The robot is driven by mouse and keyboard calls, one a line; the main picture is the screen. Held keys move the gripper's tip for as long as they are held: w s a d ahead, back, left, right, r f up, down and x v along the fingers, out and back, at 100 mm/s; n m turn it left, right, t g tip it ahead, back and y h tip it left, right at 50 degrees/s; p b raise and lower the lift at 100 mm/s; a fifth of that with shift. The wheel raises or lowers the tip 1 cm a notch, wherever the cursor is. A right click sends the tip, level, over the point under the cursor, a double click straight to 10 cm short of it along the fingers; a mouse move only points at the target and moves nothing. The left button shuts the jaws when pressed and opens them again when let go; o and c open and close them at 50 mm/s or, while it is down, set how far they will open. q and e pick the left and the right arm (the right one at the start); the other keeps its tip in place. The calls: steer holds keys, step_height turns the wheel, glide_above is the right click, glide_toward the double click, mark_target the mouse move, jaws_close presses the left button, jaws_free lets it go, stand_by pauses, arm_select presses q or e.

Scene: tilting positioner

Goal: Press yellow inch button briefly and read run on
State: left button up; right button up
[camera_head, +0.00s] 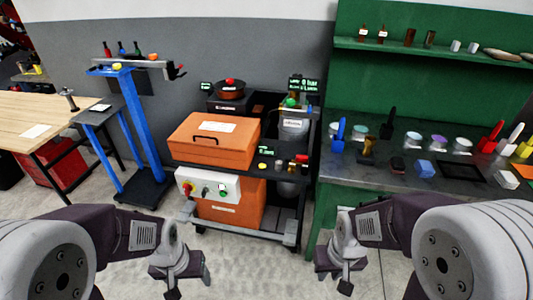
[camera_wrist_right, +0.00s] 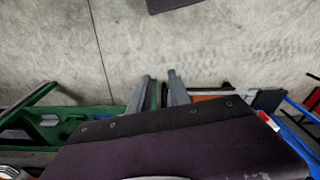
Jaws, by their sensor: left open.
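A white control box (camera_head: 208,186) is on the front of the cart, below the orange case. It carries a red mushroom button on a yellow base (camera_head: 187,188) and other small controls. Their labels are too small to read, and I cannot single out the inch button. A small yellow round thing (camera_head: 262,166) lies on the cart's top. A small green-lit display (camera_head: 267,150) stands behind it, unreadable. My left gripper (camera_head: 188,284) is open and empty, low in front of the cart. My right gripper (camera_head: 334,275) is open and empty, in front of the green bench; its fingers show apart in the right wrist view (camera_wrist_right: 160,92).
The orange case (camera_head: 213,141) sits on the cart. A larger green-lit display (camera_head: 304,85) stands at the cart's back. A blue stand (camera_head: 134,125) is left of the cart. The green bench (camera_head: 345,165) with several tools is at right. The floor in front is clear.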

jaws_close()
stand_by(1.4)
